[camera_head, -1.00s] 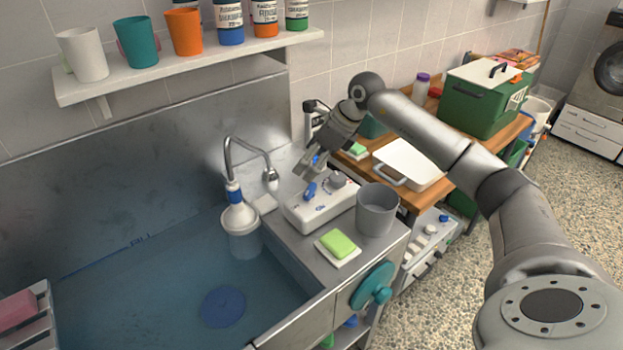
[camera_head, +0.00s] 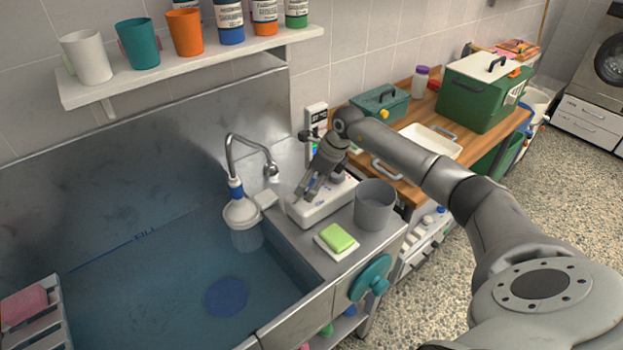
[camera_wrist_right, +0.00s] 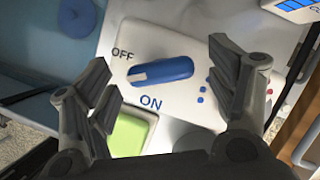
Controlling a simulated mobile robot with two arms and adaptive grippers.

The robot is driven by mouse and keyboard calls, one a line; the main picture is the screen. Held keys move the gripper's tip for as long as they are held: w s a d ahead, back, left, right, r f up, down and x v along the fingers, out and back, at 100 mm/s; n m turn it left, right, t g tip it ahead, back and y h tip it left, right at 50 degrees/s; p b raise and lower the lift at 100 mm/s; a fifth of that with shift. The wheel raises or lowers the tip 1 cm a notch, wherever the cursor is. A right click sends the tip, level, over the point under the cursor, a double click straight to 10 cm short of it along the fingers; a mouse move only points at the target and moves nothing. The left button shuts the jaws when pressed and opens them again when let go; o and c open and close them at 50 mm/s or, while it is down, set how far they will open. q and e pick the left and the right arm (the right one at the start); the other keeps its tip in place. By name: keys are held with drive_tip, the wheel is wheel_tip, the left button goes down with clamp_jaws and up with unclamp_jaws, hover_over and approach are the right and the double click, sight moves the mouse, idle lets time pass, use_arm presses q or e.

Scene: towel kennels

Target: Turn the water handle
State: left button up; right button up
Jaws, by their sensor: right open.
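The water handle is a blue bar knob (camera_wrist_right: 165,72) on a white control box, seen in the right wrist view. Its white-marked end points left, just under the printed OFF; ON is printed below the knob. The white box (camera_head: 301,211) sits on the metal ledge beside the sink in the head view, where my gripper hides the knob. My right gripper (camera_head: 309,191) is open just above the box. In the wrist view its fingers (camera_wrist_right: 163,78) stand apart on the knob's left and right sides, with nothing held. My left gripper is not in view.
A grey cup (camera_head: 374,207) and a green sponge (camera_head: 337,237) stand close by the box. A curved faucet (camera_head: 250,146) hangs over the water-filled sink (camera_head: 150,290) on the left. A wooden table with a white tray (camera_head: 440,142) and a green bin (camera_head: 480,98) lies behind my arm.

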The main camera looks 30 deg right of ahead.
drive_tip(key=shift+f, duration=0.15)
drive_tip(key=c, duration=1)
drive_tip(key=m+h, duration=0.1)
drive_tip(key=m, duration=0.1)
drive_tip(key=shift+m, duration=0.4)
drive_tip(key=shift+a+m+t+h+b, duration=0.15)
drive_tip(key=shift+m+t+h+b, duration=0.35)
drive_tip(key=shift+m, duration=1.1)
drive_tip(key=o, duration=1)
